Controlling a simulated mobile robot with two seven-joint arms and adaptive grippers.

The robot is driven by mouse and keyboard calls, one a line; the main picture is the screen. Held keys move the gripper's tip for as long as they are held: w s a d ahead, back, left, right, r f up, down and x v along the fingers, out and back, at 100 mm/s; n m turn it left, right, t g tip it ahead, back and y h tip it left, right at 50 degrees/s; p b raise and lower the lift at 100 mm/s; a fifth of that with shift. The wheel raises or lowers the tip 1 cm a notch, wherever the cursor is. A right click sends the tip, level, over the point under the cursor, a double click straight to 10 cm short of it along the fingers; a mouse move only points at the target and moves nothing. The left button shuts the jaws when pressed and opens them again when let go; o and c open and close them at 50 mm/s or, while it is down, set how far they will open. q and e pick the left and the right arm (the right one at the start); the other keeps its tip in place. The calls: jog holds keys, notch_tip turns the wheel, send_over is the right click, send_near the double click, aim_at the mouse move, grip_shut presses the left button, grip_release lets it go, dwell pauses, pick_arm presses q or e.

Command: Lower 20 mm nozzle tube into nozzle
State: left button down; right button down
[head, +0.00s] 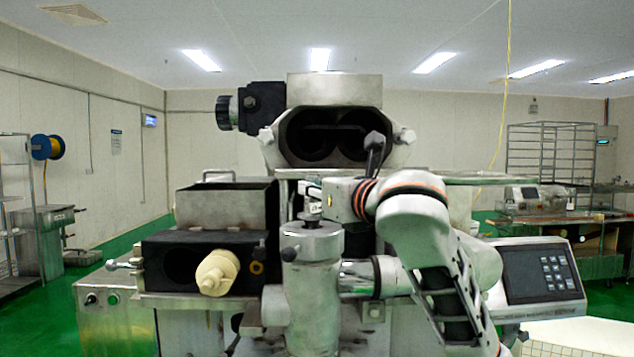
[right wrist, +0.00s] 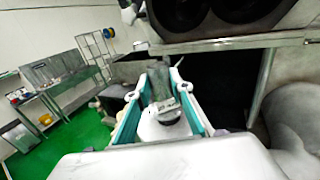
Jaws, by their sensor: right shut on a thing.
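My right gripper (head: 311,194) reaches in from the right in the head view and is just above the upright metal nozzle (head: 311,243). In the right wrist view my right gripper (right wrist: 160,90) has its teal-lined fingers shut on a grey metal nozzle tube (right wrist: 157,84). A small part of the tube (head: 312,216) shows below the fingers in the head view, at the top of the nozzle. I cannot tell how deep its lower end sits. My left gripper is not in view.
The encrusting machine's steel hopper (head: 229,206) and a black block with a cream screw (head: 217,272) stand left of the nozzle. A black housing with two round openings (head: 330,135) is behind and above. A control panel (head: 540,272) is at the right.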

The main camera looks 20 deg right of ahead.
jog(key=shift+f, duration=0.75)
jog(key=c, duration=1.7)
grip_release()
jog(key=shift+o, duration=1)
jog(key=shift+f, duration=0.1)
